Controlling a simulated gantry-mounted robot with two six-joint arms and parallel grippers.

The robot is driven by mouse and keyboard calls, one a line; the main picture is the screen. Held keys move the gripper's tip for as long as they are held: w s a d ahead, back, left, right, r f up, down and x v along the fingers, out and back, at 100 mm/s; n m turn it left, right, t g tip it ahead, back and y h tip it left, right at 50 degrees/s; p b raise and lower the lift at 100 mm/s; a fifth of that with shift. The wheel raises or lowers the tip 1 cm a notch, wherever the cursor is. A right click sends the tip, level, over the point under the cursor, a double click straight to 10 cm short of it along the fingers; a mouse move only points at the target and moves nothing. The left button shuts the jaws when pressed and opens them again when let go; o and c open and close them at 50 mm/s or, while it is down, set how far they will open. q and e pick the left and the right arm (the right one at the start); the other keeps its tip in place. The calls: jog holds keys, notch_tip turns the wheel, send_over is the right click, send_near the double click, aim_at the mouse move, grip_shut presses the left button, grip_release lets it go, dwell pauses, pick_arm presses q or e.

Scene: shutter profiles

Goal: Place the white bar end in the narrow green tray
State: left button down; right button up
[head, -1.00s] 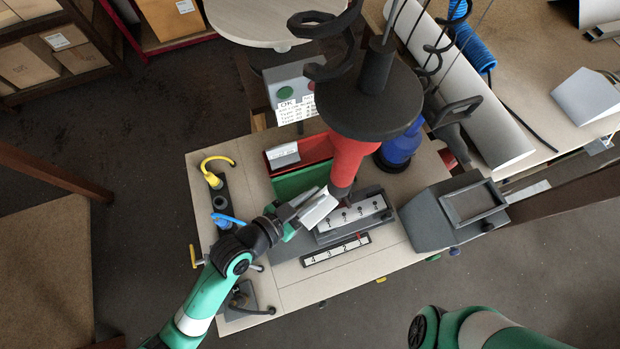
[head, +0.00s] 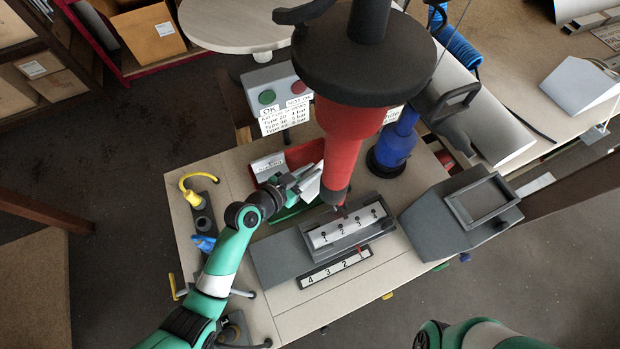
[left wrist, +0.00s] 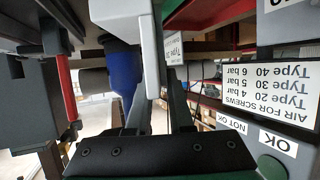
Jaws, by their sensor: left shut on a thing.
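The white bar end (head: 309,186) is held in my left gripper (head: 299,181) in the head view. The gripper is shut on it, over the green tray (head: 288,214). Only a strip of the green tray shows; my gripper and arm hide much of it. I cannot tell how high the bar end is above it. In the left wrist view the fingers show close up, with a pale grey piece (left wrist: 118,12) at the top edge. My right gripper is out of view; only part of the right arm shows at the bottom right.
A red tray (head: 309,153) stands just behind the green tray. A large red hanging tool (head: 350,145) comes down close to the right. A grey fixture with a numbered white bar (head: 347,226) lies in front. A control box (head: 281,88) stands behind.

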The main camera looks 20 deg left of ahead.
aim_at(315, 181)
pick_arm(q)
jog(key=shift+w+a+f+b, duration=0.15)
jog(key=shift+f+b, duration=0.75)
jog(key=shift+f, duration=0.9)
jog(key=shift+w, duration=0.1)
jog(key=shift+f, duration=0.2)
jog(key=c, duration=0.8)
grip_release()
jog(key=shift+r, duration=0.1)
jog(key=shift+r, duration=0.1)
